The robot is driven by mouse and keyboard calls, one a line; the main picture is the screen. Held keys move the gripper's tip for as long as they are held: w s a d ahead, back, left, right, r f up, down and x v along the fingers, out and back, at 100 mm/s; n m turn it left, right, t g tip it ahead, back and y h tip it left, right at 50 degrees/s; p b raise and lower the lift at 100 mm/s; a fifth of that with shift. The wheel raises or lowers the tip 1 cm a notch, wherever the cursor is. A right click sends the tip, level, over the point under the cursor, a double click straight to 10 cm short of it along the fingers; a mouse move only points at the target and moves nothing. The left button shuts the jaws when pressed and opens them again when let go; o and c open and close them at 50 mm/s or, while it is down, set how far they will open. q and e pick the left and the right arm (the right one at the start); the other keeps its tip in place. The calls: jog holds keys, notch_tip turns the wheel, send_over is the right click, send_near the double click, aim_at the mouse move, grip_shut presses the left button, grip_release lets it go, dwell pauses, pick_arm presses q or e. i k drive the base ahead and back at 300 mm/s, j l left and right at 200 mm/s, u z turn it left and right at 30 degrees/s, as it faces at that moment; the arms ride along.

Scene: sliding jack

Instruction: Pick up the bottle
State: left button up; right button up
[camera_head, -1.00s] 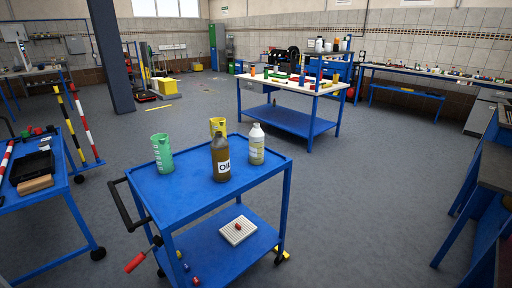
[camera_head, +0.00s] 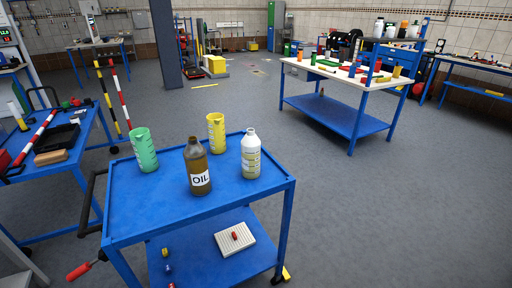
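A brown bottle (camera_head: 197,168) with a white OIL label stands upright on the top of the blue cart (camera_head: 238,192), near its middle. A white bottle (camera_head: 251,155) with a pale label stands to its right, a small gap away. A green measuring jug (camera_head: 144,149) stands to the left, and a yellow jug (camera_head: 216,132) stands behind, between the two bottles. Neither of my grippers shows in the view.
The cart's black handle (camera_head: 93,204) sticks out at its left. A white perforated block (camera_head: 235,240) lies on its lower shelf. A blue table (camera_head: 58,165) stands left, and a workbench (camera_head: 345,82) stands behind right. The floor (camera_head: 400,215) right of the cart is clear.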

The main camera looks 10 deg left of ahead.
aim_at(251, 143)
jog(key=i+l+u, duration=0.1)
jog(key=l, duration=0.25)
jog(key=i+l+u, duration=0.25)
jog(key=i+l, duration=0.15)
jog(key=l, duration=0.3)
jog(key=i+l+u, duration=0.1)
jog(key=l, duration=0.3)
jog(key=i+l+u, duration=0.15)
jog(key=l, duration=0.25)
